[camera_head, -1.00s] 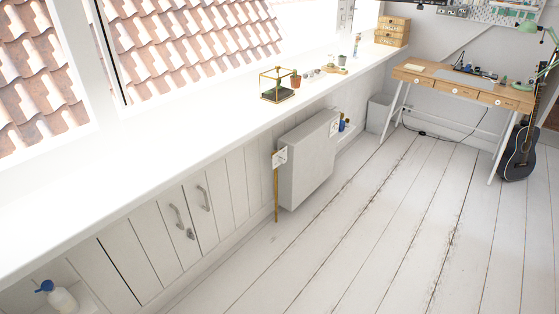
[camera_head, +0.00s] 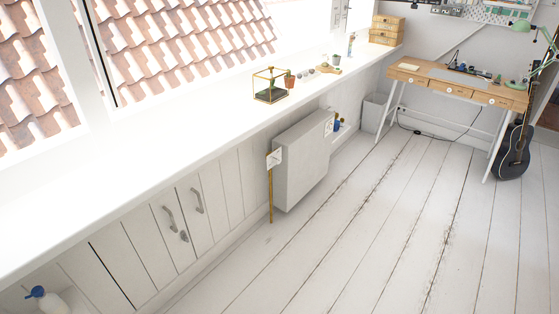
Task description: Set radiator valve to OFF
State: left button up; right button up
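A pale grey radiator (camera_head: 301,160) stands against the low panelled wall under the long white sill, in the middle of the view. A small white piece with a dark mark, perhaps the valve or a tag (camera_head: 274,158), sits at its near left edge, on top of a thin brass-coloured pipe (camera_head: 270,200) that runs down to the floor. A second white marked piece (camera_head: 329,127) shows at the radiator's far edge, with a small blue thing (camera_head: 337,125) beside it. Any valve setting is too small to read. Neither gripper is in view.
White cupboard doors (camera_head: 182,220) line the wall left of the radiator. The plank floor (camera_head: 370,235) in front is clear. A wooden desk (camera_head: 457,83), a bin (camera_head: 375,112) and a dark guitar (camera_head: 514,150) stand at the back right. A spray bottle (camera_head: 46,299) is at lower left.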

aim_at(277, 160)
jog(key=i+l+u, duration=0.15)
jog(key=i+l, duration=0.45)
jog(key=i+l+u, duration=0.1)
jog(key=i+l, duration=0.45)
jog(key=l, duration=0.2)
